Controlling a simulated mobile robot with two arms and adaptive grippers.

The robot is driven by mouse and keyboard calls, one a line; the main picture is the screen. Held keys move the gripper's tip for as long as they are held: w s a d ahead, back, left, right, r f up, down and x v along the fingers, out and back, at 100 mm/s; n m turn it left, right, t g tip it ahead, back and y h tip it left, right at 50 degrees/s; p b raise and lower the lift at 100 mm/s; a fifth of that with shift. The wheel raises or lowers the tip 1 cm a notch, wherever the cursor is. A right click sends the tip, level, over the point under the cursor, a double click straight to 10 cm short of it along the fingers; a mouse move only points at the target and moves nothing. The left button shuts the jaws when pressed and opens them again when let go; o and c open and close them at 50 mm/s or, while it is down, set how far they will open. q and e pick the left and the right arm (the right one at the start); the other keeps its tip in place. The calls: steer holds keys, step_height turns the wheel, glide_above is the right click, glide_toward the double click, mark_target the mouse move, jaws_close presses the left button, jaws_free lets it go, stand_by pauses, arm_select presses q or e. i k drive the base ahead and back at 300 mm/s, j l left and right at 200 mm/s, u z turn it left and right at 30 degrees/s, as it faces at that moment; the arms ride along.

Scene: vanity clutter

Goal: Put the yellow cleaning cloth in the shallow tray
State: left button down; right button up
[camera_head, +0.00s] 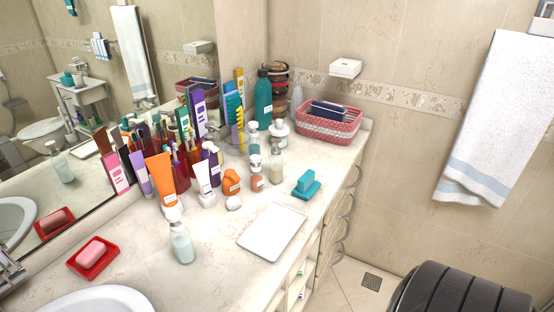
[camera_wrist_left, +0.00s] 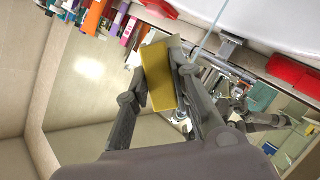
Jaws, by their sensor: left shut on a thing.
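The yellow cleaning cloth (camera_wrist_left: 157,72) is a flat yellow piece held between the fingers of my left gripper (camera_wrist_left: 162,88) in the left wrist view. The fingers are shut on it from both sides. Neither the cloth nor my left gripper shows in the head view. The shallow tray (camera_head: 272,231) is white, rectangular and empty, lying flat on the counter near its front edge in the head view. My right gripper is in neither view.
A soap bottle (camera_head: 181,242) stands left of the tray, and a teal sponge-like thing (camera_head: 307,184) lies behind it. Several bottles and tubes crowd the mirror side. A red soap dish (camera_head: 93,257) and a sink (camera_head: 90,304) are at left. The counter (camera_head: 215,285) in front of the tray is bare.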

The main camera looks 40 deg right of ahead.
mark_target(274, 230)
steer(key=l+z, duration=0.1)
steer(key=z, duration=1.4)
steer(key=i+l+z, duration=0.1)
steer(key=l, duration=0.55)
steer(key=i+l+z, duration=0.15)
steer(key=l, duration=0.15)
